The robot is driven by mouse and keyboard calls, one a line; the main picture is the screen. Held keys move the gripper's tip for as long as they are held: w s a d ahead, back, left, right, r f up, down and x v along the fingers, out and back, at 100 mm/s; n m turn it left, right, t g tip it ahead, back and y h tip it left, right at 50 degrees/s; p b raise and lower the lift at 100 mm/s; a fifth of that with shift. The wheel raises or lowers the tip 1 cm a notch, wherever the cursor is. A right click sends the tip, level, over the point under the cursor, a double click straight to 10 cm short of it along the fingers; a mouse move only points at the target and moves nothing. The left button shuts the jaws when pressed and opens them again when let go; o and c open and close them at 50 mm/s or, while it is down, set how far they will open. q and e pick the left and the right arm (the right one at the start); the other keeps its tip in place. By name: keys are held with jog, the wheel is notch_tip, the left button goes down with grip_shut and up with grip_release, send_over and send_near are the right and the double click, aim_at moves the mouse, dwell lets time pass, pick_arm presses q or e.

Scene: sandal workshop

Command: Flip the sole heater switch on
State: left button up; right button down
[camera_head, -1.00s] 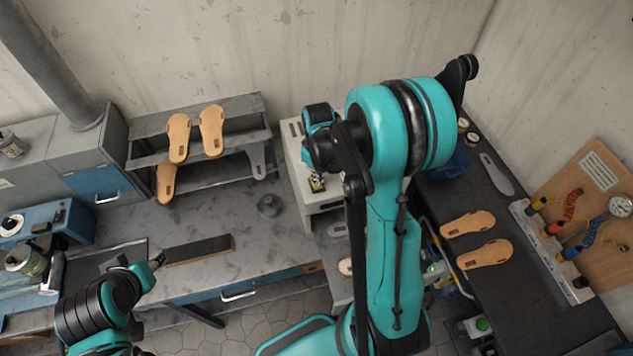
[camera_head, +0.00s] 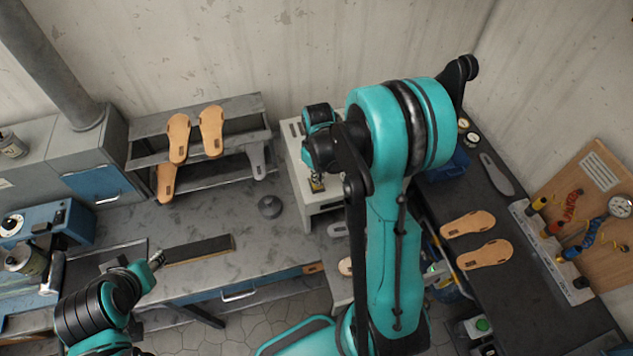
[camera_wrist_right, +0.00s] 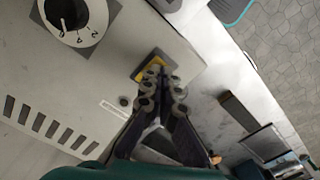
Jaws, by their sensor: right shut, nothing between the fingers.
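The sole heater (camera_head: 298,165) is a light grey box at the back of the bench, largely behind my right arm in the head view. My right gripper (camera_head: 317,184) also shows small in the head view. My left gripper (camera_head: 156,261) is at the lower left, over the bench front; its fingers are too small to read.
A rack (camera_head: 230,160) with tan soles stands left of the heater. A dark round weight (camera_head: 270,206) and a dark flat bar (camera_head: 198,250) lie on the bench. The right bench (camera_head: 435,195) holds tan insoles (camera_head: 484,254) and a tool board (camera_head: 598,190).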

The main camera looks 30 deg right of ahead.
jog(key=shift+f+b, duration=1)
jog(key=shift+f, duration=0.05)
dwell(0.4)
jog(key=shift+r, duration=0.1)
jog(key=shift+r+p, duration=2.1)
jog(key=shift+r, duration=1.35)
jog(key=shift+r, duration=0.1)
jog(key=s+a+r+m+t, duration=0.3)
jog(key=s+a+r+t, duration=0.4)
jog(key=s+a+r, duration=0.55)
notch_tip(320, 180, down, 33)
jog(key=w+d+b, duration=0.1)
jog(key=d+b, duration=0.1)
jog(key=b, duration=3.1)
jog(key=shift+w+r+b, duration=0.15)
jog(key=shift+r+b, duration=0.05)
jog(key=shift+b, duration=0.2)
